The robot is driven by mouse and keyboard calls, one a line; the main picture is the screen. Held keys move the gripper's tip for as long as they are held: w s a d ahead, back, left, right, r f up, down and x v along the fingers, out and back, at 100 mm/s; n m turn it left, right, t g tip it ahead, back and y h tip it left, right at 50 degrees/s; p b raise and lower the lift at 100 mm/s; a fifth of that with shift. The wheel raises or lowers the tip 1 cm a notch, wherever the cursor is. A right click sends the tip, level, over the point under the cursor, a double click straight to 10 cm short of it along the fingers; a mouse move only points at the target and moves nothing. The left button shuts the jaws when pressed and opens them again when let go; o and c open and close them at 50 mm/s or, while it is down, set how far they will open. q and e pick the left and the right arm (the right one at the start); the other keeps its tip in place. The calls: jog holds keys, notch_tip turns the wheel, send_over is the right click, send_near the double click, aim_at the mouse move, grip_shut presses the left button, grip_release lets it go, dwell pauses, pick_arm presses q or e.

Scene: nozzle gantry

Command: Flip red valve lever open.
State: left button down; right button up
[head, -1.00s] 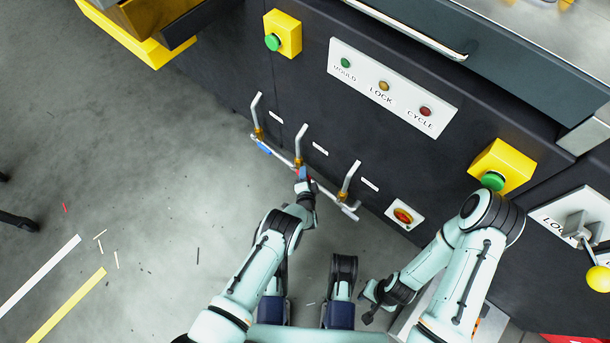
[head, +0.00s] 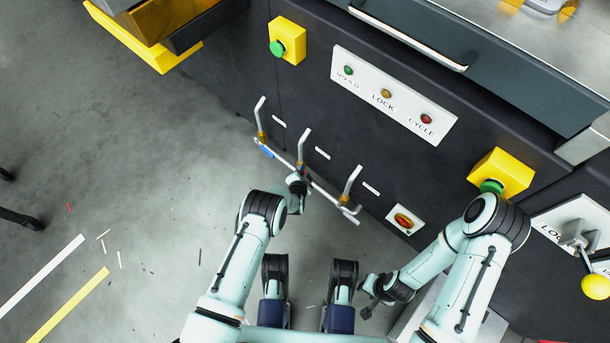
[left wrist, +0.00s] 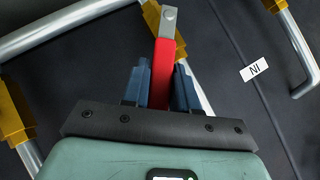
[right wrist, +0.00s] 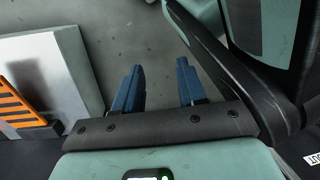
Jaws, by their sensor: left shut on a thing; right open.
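The red valve lever (left wrist: 168,62) shows in the left wrist view, with a grey metal end attached to its far tip. My left gripper (left wrist: 160,84) is shut on it, with one blue finger on each side of the red handle. In the head view my left gripper (head: 298,182) is at the middle of the silver pipe rail (head: 325,194) and mostly hides the red lever. My right gripper (right wrist: 159,85) is open and empty, its blue fingers apart over floor. In the head view it hangs low near the right arm (head: 370,296).
A blue lever (head: 265,152) sits at the rail's left part. Bent pipes (head: 349,183) join the rail to the dark machine front. A red knob (head: 404,221) on a white plate is to the right. Open floor (head: 150,170) lies left.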

pick_arm(q)
jog(key=shift+w+a+r+n+g+h, duration=0.3)
jog(key=shift+w+a+n+g+h, duration=0.1)
jog(key=shift+a+g+h, duration=0.15)
pick_arm(e)
jog(key=shift+s+f, duration=0.3)
jog(key=shift+s, duration=0.25)
pick_arm(q)
jog(key=c, duration=1)
grip_release()
jog(key=shift+o, duration=0.2)
jog(key=shift+s, duration=0.1)
jog(key=p+v, duration=0.5)
jog(key=v, duration=0.8)
jog(key=shift+r+p, duration=0.15)
jog(key=shift+p, duration=0.25)
pick_arm(e)
jog(key=w+a+r+t, duration=0.2)
jog(key=w+r, duration=0.6)
jog(key=r, duration=0.1)
jog(key=shift+w+n+t, duration=0.25)
jog(key=shift+n+t, duration=0.15)
